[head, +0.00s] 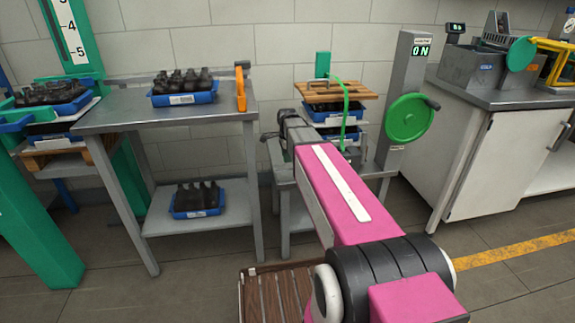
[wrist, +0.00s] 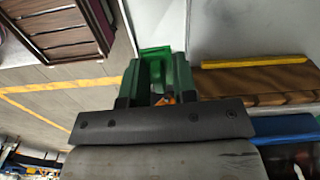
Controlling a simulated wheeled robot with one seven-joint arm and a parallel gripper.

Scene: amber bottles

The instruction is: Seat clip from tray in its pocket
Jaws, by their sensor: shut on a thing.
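My gripper (wrist: 155,78) shows in the wrist view with its two dark green fingers on either side of a narrow gap. It is shut on a small piece, taken here as the clip (wrist: 166,98), of which a little orange shows between the fingers. A brighter green bracket-like part (wrist: 155,51) shows at the fingertips; I cannot tell whether it belongs to the held piece. In the head view my pink arm reaches toward the small grey bench, and the fingers and held piece are hidden. The pocket cannot be made out in either view.
A slatted wooden board (head: 335,92) lies above blue trays, beside a curved green tube (head: 346,115). A grey post with a green handwheel (head: 408,118) stands to its right. A steel table (head: 120,115) bears a blue tray of dark bottles (head: 184,98) at left.

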